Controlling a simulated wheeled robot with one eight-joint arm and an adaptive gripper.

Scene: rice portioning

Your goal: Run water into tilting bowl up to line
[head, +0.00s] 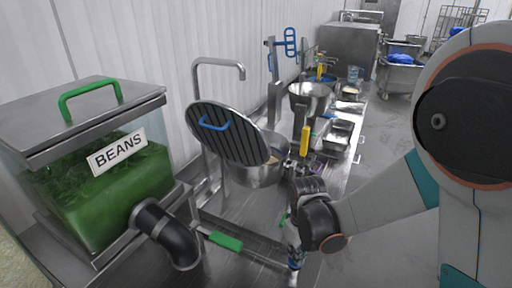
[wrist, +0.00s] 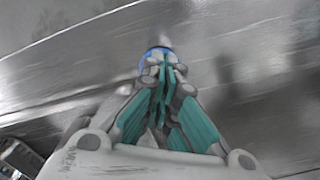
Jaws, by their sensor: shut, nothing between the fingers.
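A steel bowl (head: 262,177) stands left of centre in the head view, with a round dark-ribbed lid (head: 228,143) raised and tilted over it. The lid has a blue handle (head: 214,124). The bowl's inside is mostly hidden by the lid, so I cannot see any line or water level. A bent steel pipe like a tap spout (head: 219,64) rises behind the lid. My gripper (head: 294,262) is low in front of the bowl, pointing down. In the wrist view my gripper (wrist: 163,68) is shut, with a blue piece (wrist: 158,53) at its fingertips, touching or just beyond them.
A clear bin labelled BEANS (head: 105,180) with a black outlet elbow (head: 165,234) stands at left. A green-handled lever (head: 225,240) lies before the bowl. Another steel bowl (head: 310,96), a yellow handle (head: 305,141) and trays (head: 341,136) stand farther back. Open floor (head: 385,150) is at right.

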